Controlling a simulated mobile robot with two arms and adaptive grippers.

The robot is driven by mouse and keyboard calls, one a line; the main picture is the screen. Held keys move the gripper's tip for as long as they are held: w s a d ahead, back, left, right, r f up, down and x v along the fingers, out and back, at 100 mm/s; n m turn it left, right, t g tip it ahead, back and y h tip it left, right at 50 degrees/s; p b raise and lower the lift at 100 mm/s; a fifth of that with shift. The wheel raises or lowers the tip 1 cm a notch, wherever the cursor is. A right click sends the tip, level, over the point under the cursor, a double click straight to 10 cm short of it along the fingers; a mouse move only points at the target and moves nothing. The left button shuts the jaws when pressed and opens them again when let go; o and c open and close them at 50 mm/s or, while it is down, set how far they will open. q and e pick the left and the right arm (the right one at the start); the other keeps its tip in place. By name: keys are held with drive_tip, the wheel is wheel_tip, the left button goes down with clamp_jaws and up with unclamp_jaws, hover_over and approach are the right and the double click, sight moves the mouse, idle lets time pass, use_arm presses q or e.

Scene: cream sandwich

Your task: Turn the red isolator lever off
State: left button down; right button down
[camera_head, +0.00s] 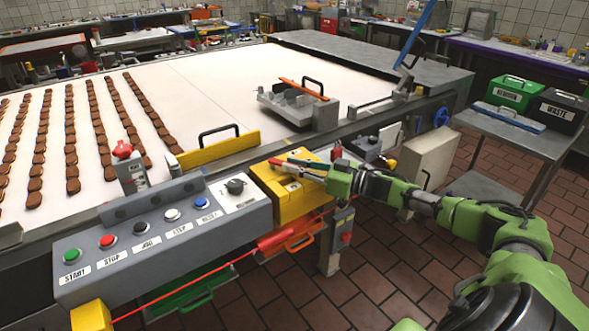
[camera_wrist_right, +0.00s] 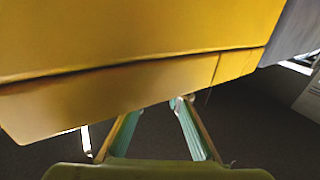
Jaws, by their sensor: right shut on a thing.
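The red isolator lever (camera_head: 277,162) shows as a short red bar on top of the yellow box (camera_head: 265,180), at the right end of the grey control panel. My right gripper (camera_head: 290,166) reaches in from the right and is shut on the lever; its fingers cover part of it. In the right wrist view the yellow box (camera_wrist_right: 140,45) fills the top, and my teal fingers (camera_wrist_right: 160,120) run up to its lower edge. The lever and the grip itself are not clear there. My left gripper is not in view.
The control panel (camera_head: 165,237) has several buttons and a dark knob (camera_head: 235,186). A yellow guard (camera_head: 220,148) with a black handle stands behind it, beside the conveyor (camera_head: 190,85) with rows of biscuits. A red cord with a red handle (camera_head: 277,241) runs below the panel front.

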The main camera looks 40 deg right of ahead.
drive_tip(key=shift+d+r, duration=0.1)
drive_tip(key=c, duration=2)
unclamp_jaws()
drive_tip(key=shift+o, duration=0.2)
drive_tip(key=v, duration=1.2)
